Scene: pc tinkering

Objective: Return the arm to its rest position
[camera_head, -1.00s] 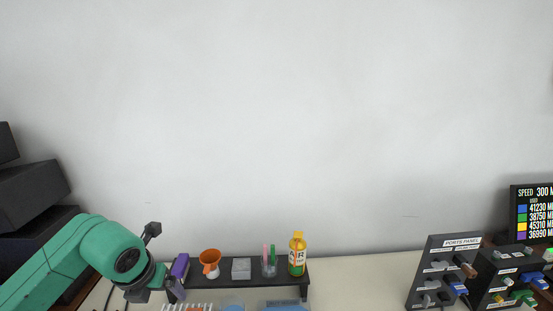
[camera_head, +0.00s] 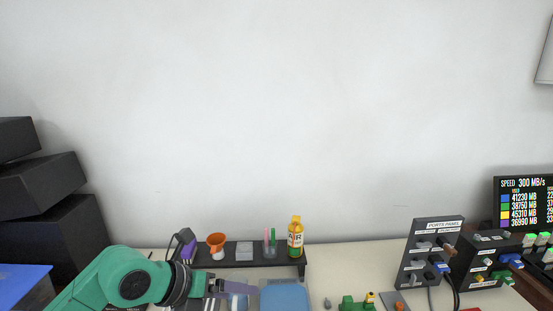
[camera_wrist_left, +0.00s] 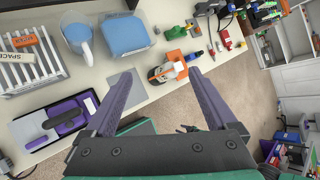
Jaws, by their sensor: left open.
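My left arm (camera_head: 130,278) is green and comes in from the lower left of the head view. My left gripper (camera_head: 250,287) points right, low in the picture, in front of the dark shelf. In the left wrist view its two purple fingers stand wide apart (camera_wrist_left: 161,74). Nothing is held between them. My right arm and gripper are in no view.
The dark shelf (camera_head: 225,264) bears an orange funnel (camera_head: 217,243) and a yellow air can (camera_head: 295,238). A blue container (camera_wrist_left: 127,35) is near the arm. Black boxes (camera_head: 45,180) stack at left. The ports panel (camera_head: 430,252) is at right.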

